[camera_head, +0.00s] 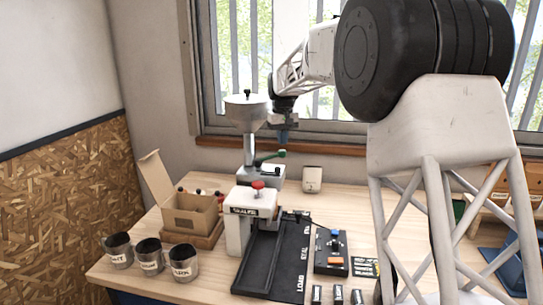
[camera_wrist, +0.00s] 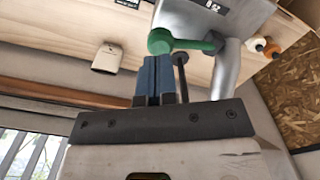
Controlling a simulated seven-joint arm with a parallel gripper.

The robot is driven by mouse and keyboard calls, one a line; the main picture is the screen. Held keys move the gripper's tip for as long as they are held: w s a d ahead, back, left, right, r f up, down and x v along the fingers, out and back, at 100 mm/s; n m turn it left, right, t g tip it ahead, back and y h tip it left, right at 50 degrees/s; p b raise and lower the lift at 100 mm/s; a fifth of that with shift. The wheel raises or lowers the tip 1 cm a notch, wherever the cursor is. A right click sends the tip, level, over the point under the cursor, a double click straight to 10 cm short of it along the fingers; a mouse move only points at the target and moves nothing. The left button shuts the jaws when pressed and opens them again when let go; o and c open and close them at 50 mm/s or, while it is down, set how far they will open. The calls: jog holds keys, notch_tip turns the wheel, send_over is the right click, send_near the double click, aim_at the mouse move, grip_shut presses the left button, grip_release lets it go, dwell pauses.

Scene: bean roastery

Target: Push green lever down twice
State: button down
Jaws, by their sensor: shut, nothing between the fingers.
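The green lever (camera_head: 271,155) sticks out to the right from the metal dispenser (camera_head: 262,176) at the back of the table. In the wrist view, the green lever (camera_wrist: 185,43) has a round knob at its left end and reaches right to the metal column. My gripper (camera_head: 283,136) is above and slightly right of the lever's tip, pointing down. In the wrist view my gripper (camera_wrist: 154,62) is shut and empty, its blue fingertips close to the knob. I cannot tell whether they touch it.
The sealer (camera_head: 240,211) with a red knob stands in front of the dispenser. A control box (camera_head: 331,259) is at right. A small white box (camera_head: 312,179) stands by the window.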

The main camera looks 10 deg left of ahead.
aim_at(282, 152)
jog(key=shift+f, duration=2.7)
dwell(0.7)
jog(key=shift+r, duration=3.05)
